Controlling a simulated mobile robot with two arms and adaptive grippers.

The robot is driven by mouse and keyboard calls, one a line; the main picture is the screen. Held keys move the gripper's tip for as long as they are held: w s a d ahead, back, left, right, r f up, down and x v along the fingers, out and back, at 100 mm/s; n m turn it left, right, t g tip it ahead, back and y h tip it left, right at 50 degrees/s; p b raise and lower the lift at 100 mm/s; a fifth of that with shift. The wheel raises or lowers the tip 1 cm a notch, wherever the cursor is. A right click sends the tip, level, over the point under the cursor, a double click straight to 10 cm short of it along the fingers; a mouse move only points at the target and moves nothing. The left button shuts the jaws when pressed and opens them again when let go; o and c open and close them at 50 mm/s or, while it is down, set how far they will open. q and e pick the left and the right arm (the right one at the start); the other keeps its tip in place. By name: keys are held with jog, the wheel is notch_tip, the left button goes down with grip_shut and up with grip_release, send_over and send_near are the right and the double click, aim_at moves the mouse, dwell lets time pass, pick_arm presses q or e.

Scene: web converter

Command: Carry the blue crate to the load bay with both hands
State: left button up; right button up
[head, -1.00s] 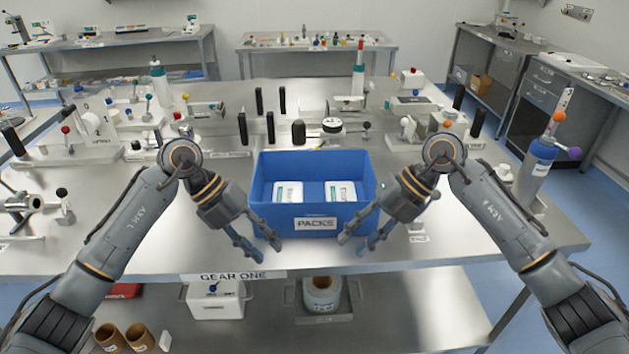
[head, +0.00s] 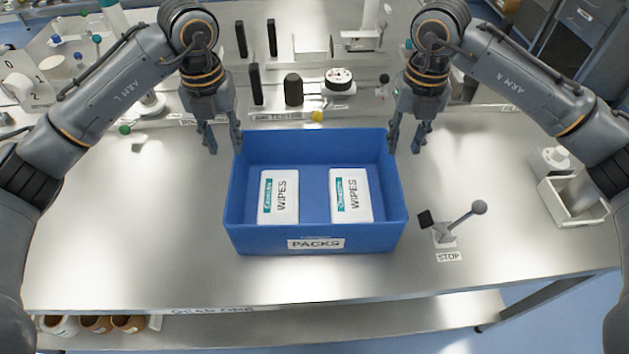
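The blue crate (head: 318,228) labelled PACKS stands level on the metal bench and holds two white WIPES packs, a left one (head: 279,196) and a right one (head: 351,195). My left gripper (head: 223,147) points down beside the crate's far left corner, open and empty. My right gripper (head: 405,148) points down beside the far right corner, also open and empty. The inner finger of each is close to the crate's side wall; I cannot tell whether they touch. I cannot make out a load bay.
A lever on a base (head: 444,232), marked STOP, stands just right of the crate. A white bin (head: 575,197) is further right. Black posts and a gauge (head: 340,79) stand behind the crate. The bench (head: 130,235) is clear to the crate's left.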

aim_at(238, 185)
pick_arm(q)
jog(key=shift+s, duration=0.2)
pick_arm(e)
jog(key=shift+s, duration=0.2)
